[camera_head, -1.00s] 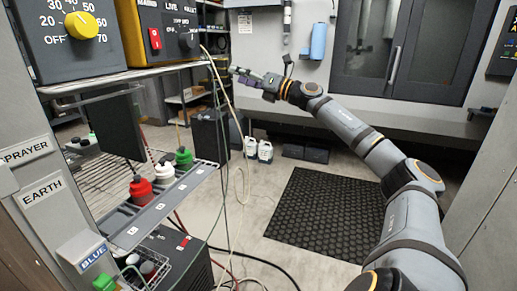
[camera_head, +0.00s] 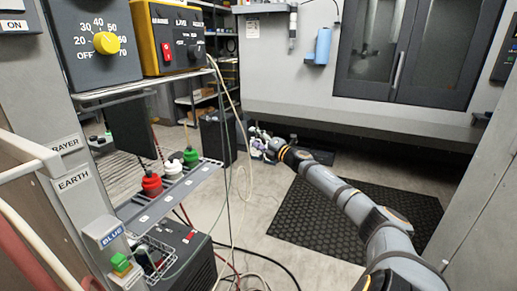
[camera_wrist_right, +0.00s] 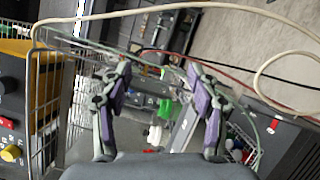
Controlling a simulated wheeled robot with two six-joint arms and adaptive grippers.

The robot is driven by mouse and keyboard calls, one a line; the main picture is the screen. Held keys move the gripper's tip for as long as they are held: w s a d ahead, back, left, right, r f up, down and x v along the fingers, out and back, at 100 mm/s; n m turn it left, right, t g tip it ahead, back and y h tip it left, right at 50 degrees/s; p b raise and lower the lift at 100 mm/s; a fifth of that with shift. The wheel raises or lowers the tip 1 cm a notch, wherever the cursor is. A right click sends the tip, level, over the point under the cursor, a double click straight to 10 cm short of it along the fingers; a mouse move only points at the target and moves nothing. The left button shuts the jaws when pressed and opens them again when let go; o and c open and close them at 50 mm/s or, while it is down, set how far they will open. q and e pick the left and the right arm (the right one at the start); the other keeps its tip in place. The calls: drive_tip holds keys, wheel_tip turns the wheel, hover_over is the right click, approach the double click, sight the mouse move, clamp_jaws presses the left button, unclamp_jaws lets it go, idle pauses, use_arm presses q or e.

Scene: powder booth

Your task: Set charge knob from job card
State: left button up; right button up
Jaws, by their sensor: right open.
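A grey control box with a round yellow knob (camera_head: 107,43) stands at the upper left; its dial reads OFF and 20 to 70. Beside it is a yellow unit (camera_head: 150,22) with a red switch (camera_head: 167,52) and a black knob (camera_head: 193,52). I cannot tell from the labels which knob is for charge. My right gripper (camera_head: 258,143) is away from both boxes, right of the bottle shelf. In the wrist view its fingers (camera_wrist_right: 160,100) are spread and hold nothing. The yellow unit (camera_wrist_right: 15,85) shows there too. My left gripper is out of view.
Cables, including a pale hose (camera_head: 240,125), hang by my right gripper. A small wall sheet (camera_head: 253,28) is unreadable.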

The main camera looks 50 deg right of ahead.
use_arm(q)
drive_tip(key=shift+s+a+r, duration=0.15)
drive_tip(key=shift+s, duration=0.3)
use_arm(e)
drive_tip(key=shift+s+f+m+h, duration=0.2)
drive_tip(key=shift+f+m, duration=0.15)
drive_tip(key=shift+f, duration=0.55)
drive_tip(key=shift+s+f+m+h, duration=0.1)
drive_tip(key=shift+s+f+m, duration=0.2)
drive_tip(key=shift+f, duration=0.6)
drive_tip(key=shift+w, duration=0.1)
